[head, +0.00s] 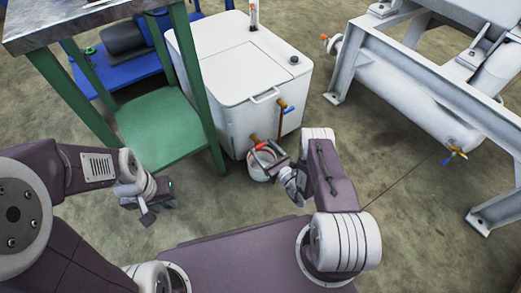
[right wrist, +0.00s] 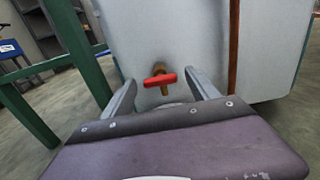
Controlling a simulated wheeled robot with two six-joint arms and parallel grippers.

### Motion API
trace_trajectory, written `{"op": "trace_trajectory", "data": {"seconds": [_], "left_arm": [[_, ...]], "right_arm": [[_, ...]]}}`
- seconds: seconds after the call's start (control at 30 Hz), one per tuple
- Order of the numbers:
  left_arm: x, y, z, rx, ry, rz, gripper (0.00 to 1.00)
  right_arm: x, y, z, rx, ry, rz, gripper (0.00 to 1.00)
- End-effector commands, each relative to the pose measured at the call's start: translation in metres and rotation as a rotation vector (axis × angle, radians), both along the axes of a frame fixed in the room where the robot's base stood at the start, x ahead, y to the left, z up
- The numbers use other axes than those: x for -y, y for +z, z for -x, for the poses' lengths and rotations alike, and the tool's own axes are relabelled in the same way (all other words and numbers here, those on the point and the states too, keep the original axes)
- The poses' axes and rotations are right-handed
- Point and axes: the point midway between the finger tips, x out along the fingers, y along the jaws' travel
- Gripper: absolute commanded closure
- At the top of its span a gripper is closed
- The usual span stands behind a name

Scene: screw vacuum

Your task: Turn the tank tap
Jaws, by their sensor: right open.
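The white tank (head: 245,85) stands on the floor in the upper middle of the head view. Its tap has a red handle (head: 262,145) on a brass body low on the front face. In the right wrist view the red handle (right wrist: 160,79) lies roughly level, between and beyond the two fingers. My right gripper (head: 272,160) is open and close in front of the tap; I see no contact with it. My left gripper (head: 147,204) is away to the left, low near the green stand, with nothing visible in it; its jaw opening is unclear.
A brown pipe with a blue handle (head: 290,109) runs down the tank's side. A green stand (head: 160,125) is left; a grey metal frame (head: 400,65) is right. Floor between is clear.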

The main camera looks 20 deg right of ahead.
Motion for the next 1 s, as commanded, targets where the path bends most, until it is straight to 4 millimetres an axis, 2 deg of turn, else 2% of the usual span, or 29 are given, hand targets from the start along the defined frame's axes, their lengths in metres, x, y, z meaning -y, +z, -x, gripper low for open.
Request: {"op": "trace_trajectory", "data": {"seconds": [0.03, 0.1, 0.43, 0.47, 0.67, 1.0], "left_arm": [[0.0, -0.011, 0.0, 0.0, 0.0, 0.0, 0.64], [0.0, -0.015, 0.0, 0.0, 0.0, 0.0, 0.64], [0.0, -0.015, 0.0, 0.0, 0.0, 0.0, 0.64], [0.0, -0.015, 0.0, 0.0, 0.0, 0.0, 0.64], [0.0, -0.015, 0.0, 0.0, 0.0, 0.0, 0.64], [0.0, -0.006, 0.0, 0.0, 0.0, 0.0, 0.64]], "right_arm": [[-0.004, -0.005, -0.008, 0.003, 0.003, 0.0, 0.31], [-0.006, -0.003, -0.016, 0.002, 0.003, 0.002, 0.31], [-0.008, 0.001, -0.022, -0.001, 0.0, -0.001, 0.31], [-0.008, 0.001, -0.022, -0.001, 0.001, -0.001, 0.36], [-0.008, 0.001, -0.022, -0.001, 0.001, -0.001, 0.92], [-0.008, 0.002, -0.021, 0.019, 0.001, 0.061, 0.93]]}}
